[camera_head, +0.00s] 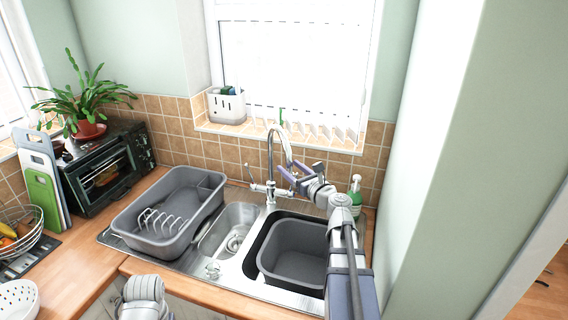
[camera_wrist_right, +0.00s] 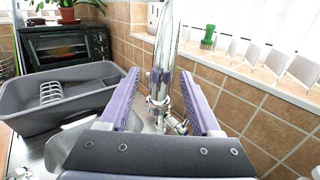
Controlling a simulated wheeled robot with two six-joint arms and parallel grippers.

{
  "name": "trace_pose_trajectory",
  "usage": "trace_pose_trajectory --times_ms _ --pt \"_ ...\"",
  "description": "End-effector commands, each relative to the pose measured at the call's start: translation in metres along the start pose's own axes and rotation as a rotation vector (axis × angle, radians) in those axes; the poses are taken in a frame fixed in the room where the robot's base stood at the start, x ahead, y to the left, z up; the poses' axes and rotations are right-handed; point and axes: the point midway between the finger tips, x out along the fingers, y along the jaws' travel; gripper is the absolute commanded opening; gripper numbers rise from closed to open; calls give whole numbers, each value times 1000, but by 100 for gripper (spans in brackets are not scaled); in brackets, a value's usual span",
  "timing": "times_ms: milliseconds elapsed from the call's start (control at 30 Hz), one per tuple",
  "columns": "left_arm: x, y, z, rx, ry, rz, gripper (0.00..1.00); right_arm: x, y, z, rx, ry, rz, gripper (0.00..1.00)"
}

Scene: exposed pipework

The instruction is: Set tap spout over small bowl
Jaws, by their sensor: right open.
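The chrome tap (camera_head: 270,172) stands behind the sink, and its spout (camera_head: 285,141) arcs over to the right, with its end near my right gripper. The small bowl (camera_head: 234,222) is the narrow steel basin in the middle of the sink, left of the large bowl. My right gripper (camera_head: 289,173) is open at the tap. In the right wrist view, the tap spout (camera_wrist_right: 165,50) shows between the two purple fingers (camera_wrist_right: 158,82), with gaps on both sides. I cannot tell whether either finger touches it. My left gripper is out of view.
A grey basin (camera_head: 296,246) sits in the large bowl at the right. A grey dish tub (camera_head: 158,238) covers the drainer at the left. The tiled wall and window sill (camera_head: 300,137) close off the back.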

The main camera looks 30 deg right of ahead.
Motion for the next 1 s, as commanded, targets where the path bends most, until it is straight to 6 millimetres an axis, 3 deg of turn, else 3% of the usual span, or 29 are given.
trace_pose_trajectory --times_ms 100,233,567,1000 --pt "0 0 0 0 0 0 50 23 -1 0 -1 0 1 64" --pt "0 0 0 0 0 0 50 38 -1 0 -1 0 0 64" --pt "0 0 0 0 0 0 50 42 0 0 -1 0 -1 63" --pt "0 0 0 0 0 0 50 42 0 0 -1 0 -1 14"
